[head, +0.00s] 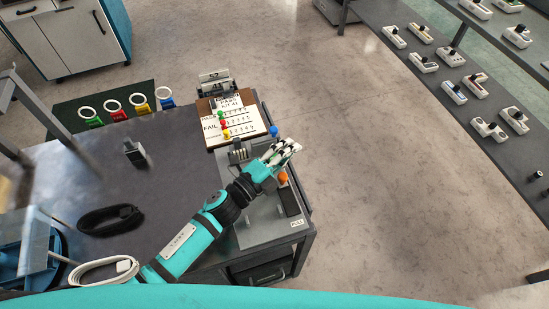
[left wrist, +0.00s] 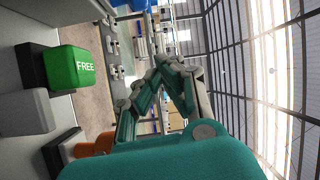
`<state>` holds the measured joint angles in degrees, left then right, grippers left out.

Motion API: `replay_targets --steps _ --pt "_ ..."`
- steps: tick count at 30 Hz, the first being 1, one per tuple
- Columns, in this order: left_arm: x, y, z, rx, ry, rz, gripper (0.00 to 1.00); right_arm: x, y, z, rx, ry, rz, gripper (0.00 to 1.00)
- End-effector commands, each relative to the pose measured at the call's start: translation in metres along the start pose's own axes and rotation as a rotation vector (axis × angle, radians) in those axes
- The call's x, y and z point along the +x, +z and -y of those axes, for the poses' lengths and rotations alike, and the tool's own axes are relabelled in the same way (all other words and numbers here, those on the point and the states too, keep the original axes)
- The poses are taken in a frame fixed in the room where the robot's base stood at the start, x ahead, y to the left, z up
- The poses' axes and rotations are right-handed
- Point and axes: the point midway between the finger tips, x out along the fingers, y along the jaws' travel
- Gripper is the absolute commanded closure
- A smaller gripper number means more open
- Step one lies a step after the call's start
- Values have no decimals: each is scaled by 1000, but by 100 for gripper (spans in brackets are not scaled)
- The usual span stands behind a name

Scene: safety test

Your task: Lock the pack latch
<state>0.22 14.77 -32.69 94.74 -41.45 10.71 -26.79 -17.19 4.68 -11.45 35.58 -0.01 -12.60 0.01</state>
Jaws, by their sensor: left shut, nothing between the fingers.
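My left gripper (head: 288,149) is shut and empty over the grey fixture (head: 262,226) at the table's right end. Its fingers also show in the left wrist view. An orange knob (head: 282,178) stands on the fixture just below the gripper; an orange part (left wrist: 96,146) shows at the lower left of the left wrist view. That view also shows a green block marked FREE (left wrist: 76,66) on a dark base. I cannot tell which part is the pack latch; the gripper and forearm hide part of the fixture. My right gripper is not in view.
A pass/fail board (head: 236,118) with coloured pegs stands behind the fixture. A blue knob (head: 274,131) is close behind the gripper. A black cable (head: 111,219) and a white cable (head: 103,270) lie left of the arm. Open floor lies to the right.

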Motion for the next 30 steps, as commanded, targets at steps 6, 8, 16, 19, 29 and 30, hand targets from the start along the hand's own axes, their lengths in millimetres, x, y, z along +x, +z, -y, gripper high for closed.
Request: replay_targets --steps 6,8,16,19,29,30 --pt "17 18 0 2 3 3 100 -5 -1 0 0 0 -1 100" --pt "15 24 0 2 2 0 100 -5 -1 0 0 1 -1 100" --pt "9 38 0 0 0 -1 100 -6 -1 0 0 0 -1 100" --pt "9 38 0 0 0 -1 100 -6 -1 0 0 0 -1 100" --pt "-4 44 1 -1 3 2 100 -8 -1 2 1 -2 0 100" --pt "-9 47 2 0 3 2 100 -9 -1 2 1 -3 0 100"
